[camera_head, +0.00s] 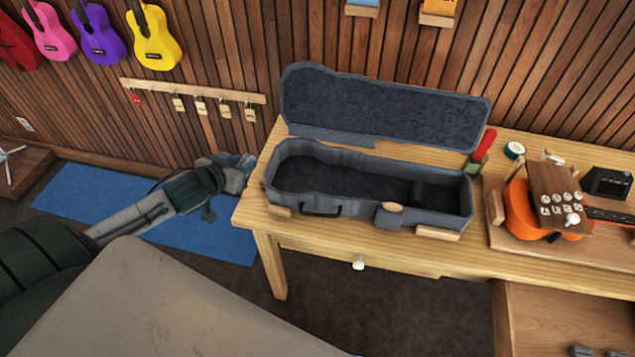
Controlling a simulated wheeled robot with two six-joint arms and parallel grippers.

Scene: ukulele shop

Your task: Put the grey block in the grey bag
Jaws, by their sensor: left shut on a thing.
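The grey bag shows as an open grey instrument case (345,208) on the wooden table. Its lid (385,108) is raised at the back, and its dark lined inside looks empty, with a small compartment at the right end. My left gripper (243,165) is to the left of the case, beside the table's left end and apart from the case. It is shut on a small grey thing at its fingertips, which looks like the grey block; the fingers hide much of it. My right gripper is not in view.
Wooden pieces sit against the case's front. To its right are a red-handled tool (484,146), a green tape roll (515,150), an orange ukulele (520,207) and a black box (607,183). A key rack (190,91) hangs on the wall. A blue mat (195,232) lies on the floor.

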